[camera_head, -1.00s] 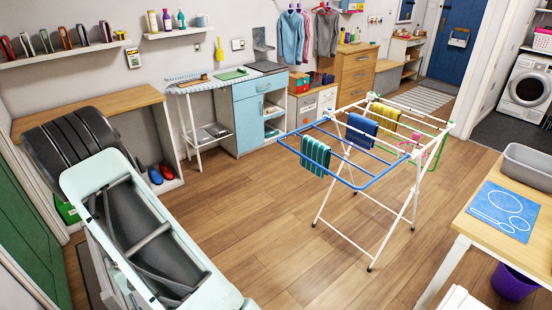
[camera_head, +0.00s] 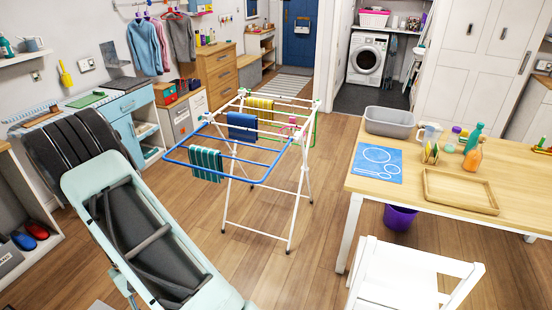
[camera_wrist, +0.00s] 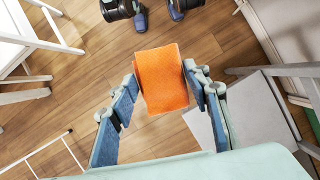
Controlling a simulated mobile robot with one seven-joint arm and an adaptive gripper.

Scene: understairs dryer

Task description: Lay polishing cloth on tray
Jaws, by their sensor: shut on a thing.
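An orange cloth (camera_wrist: 163,75) hangs between the fingers of my gripper (camera_wrist: 164,88) in the wrist view. The gripper is shut on it, and the cloth is held above the wooden floor. In the head view, a shallow wooden tray (camera_head: 460,191) lies on the light wood table at the right. The tray looks empty. My arm fills the left of the head view, well apart from the tray. The gripper and the cloth do not show in the head view.
The table (camera_head: 520,195) also bears a blue mat (camera_head: 378,163), a grey bin (camera_head: 390,122) and several bottles. A white chair (camera_head: 410,275) stands at its front. A drying rack (camera_head: 255,155) with towels stands between my arm and the table.

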